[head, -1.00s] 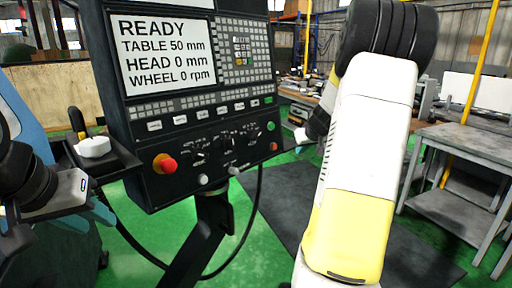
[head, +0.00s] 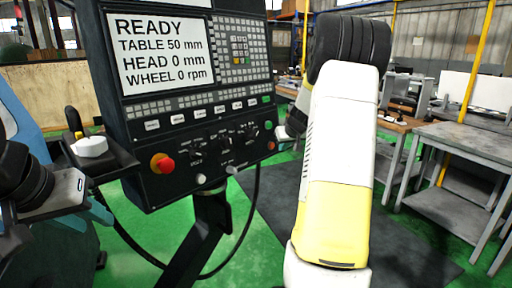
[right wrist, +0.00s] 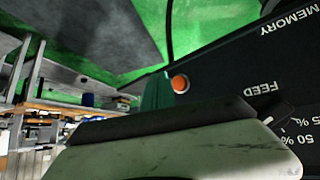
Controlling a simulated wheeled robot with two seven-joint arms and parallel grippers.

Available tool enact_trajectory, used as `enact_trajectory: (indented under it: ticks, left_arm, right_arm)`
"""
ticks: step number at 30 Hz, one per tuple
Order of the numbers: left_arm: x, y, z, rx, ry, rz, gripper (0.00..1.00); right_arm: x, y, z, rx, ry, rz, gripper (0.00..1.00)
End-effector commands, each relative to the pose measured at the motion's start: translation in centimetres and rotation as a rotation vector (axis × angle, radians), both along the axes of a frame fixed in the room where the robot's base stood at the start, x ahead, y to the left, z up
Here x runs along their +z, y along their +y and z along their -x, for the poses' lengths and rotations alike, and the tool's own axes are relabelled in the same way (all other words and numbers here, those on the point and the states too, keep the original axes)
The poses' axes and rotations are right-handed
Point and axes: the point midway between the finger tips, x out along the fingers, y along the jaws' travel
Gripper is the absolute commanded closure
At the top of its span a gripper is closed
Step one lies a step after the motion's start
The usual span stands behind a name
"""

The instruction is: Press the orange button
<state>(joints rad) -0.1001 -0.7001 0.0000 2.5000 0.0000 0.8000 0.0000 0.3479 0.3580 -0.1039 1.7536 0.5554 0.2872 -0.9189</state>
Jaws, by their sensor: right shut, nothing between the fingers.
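The orange button (head: 271,145) sits at the lower right edge of the black control panel (head: 150,190). It also shows in the right wrist view as an orange dome (right wrist: 179,83) beside the FEED label. My right gripper's teal fingertip (right wrist: 157,92) appears shut and empty, just left of the button in that view; I cannot tell whether they touch. In the head view my right arm hides most of that gripper, close to the panel's right edge. My left gripper (head: 97,213) is at the lower left, with teal fingers partly seen, away from the button.
A red knob (head: 163,164) with an orange collar, a green button (head: 267,125) and several dials are on the same panel. A white round object (head: 90,147) rests on a dark side tray. A grey workbench (head: 460,145) stands at the right over green floor.

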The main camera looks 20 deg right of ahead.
Motion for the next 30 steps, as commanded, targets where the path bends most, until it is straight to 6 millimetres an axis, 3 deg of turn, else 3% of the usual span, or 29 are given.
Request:
enact_trajectory:
  ticks: [9, 30]
  left_arm:
    - [0.0, 0.0, 0.0, 0.0, 0.0, 0.0, 0.64]
    - [0.0, 0.0, 0.0, 0.0, 0.0, 0.0, 0.64]
  right_arm:
    - [-0.3, 0.7, -1.5, -0.001, 0.0, 0.0, 1.0]
    - [-0.3, 0.7, -1.5, -0.001, 0.0, 0.0, 1.0]
